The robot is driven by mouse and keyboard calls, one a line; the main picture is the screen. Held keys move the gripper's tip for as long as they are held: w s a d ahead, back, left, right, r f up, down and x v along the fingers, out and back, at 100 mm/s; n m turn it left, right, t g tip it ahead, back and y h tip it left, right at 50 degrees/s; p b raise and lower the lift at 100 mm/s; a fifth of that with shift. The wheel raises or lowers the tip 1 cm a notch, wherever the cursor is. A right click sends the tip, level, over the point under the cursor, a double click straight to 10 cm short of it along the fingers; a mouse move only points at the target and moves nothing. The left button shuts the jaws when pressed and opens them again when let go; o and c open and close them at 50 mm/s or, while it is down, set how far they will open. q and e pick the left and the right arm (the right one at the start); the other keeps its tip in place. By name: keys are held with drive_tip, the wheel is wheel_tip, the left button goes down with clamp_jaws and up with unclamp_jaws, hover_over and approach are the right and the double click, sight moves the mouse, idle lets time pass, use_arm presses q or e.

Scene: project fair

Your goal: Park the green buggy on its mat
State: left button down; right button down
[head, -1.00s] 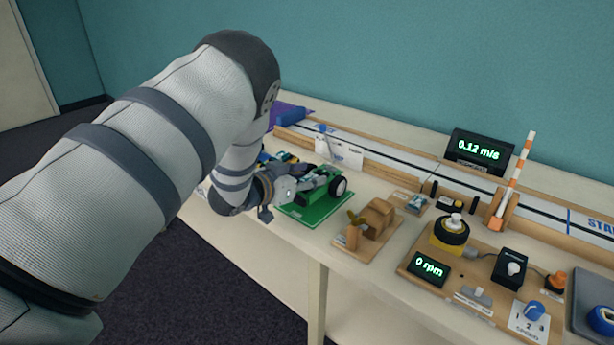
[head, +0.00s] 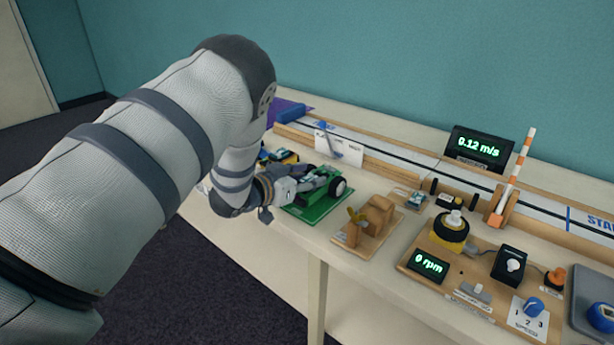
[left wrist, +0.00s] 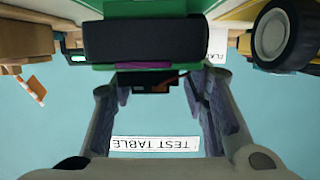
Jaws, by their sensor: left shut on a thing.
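The green buggy (head: 317,188), with a dark wheel and a white hub at its right end, is at the green mat (head: 318,213) near the table's front edge. My left gripper (head: 288,190) is shut on the buggy's left part and partly hides it. Whether the wheels touch the mat cannot be told. In the left wrist view, the two fingers (left wrist: 165,85) reach up to the green buggy (left wrist: 205,5) and its black block. My right gripper is not in view.
A wooden stand (head: 370,220) is close to the right of the mat. A long track (head: 400,165) runs behind. A motor board (head: 465,270) stands further right.

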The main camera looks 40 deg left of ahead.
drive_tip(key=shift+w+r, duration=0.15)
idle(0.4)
use_arm(q)
drive_tip(key=c, duration=0.9)
unclamp_jaws()
drive_tip(key=shift+o, duration=0.2)
drive_tip(key=shift+f, duration=0.1)
drive_tip(key=v, duration=1.2)
drive_tip(key=s+d+f+n+g+y+p, duration=0.1)
drive_tip(key=s+d+f+g, duration=0.25)
drive_tip(key=s+f, duration=0.35)
drive_tip(key=s+d+f+g, duration=0.3)
drive_tip(key=s+f+g, duration=0.15)
drive_tip(key=f, duration=0.45)
drive_tip(key=s+d+f+g, duration=0.2)
drive_tip(key=s+d+g, duration=0.1)
drive_tip(key=s, duration=0.6)
drive_tip(key=s+d+f+g, duration=0.2)
drive_tip(key=s+d+g, duration=0.1)
drive_tip(key=s, duration=0.6)
drive_tip(key=s+d+f+g, duration=0.2)
drive_tip(key=s+d+g, duration=0.1)
drive_tip(key=s, duration=0.7)
drive_tip(key=shift+d+p, duration=0.35)
drive_tip(key=shift+p, duration=0.05)
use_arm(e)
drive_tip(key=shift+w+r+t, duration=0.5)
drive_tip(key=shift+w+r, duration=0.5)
